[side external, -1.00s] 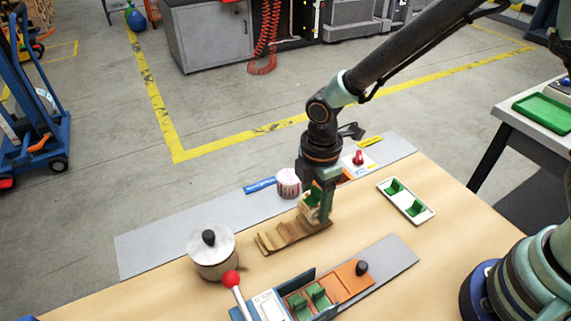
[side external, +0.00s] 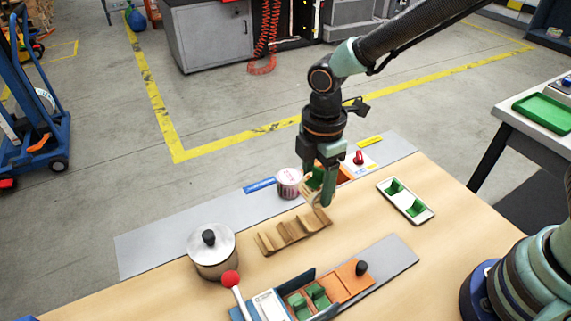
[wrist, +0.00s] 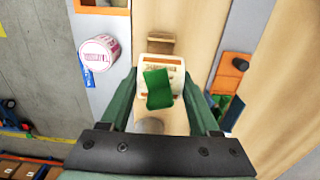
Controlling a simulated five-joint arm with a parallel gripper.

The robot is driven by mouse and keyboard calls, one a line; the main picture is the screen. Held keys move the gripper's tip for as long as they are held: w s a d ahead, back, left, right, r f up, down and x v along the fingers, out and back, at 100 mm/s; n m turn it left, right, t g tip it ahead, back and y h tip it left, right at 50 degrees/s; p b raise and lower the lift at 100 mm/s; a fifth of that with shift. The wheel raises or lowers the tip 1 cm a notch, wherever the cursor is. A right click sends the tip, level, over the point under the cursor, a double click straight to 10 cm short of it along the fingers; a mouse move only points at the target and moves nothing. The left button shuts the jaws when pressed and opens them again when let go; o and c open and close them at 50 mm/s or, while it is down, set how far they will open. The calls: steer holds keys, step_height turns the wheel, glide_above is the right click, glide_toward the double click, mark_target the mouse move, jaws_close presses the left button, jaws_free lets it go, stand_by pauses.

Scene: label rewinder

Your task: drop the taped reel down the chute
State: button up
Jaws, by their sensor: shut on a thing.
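My gripper (side external: 320,190) is shut on a small cream-coloured piece with a green part, which I take to be the reel (wrist: 168,65). The green part (wrist: 157,90) covers much of it in the wrist view, where my gripper (wrist: 160,80) has a finger at each side. In the side view the reel is held just above the right end of a notched wooden rack (side external: 290,233), and a finger partly hides it. I cannot tell any tape on it. Which thing is the chute is unclear; an orange-edged box (side external: 346,174) stands behind my gripper, partly hidden.
A pink-and-white roll (side external: 289,184) stands left of my gripper. A lidded pot (side external: 211,252) and a red-knobbed lever (side external: 231,282) are at the front left. An orange fixture with a black knob (side external: 361,268) lies in front. A white tray with green pieces (side external: 405,212) lies right.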

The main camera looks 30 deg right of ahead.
steer(key=w+d, duration=1)
steer(key=d, duration=0.1)
steer(key=shift+f, duration=2.9)
steer(key=o, duration=1)
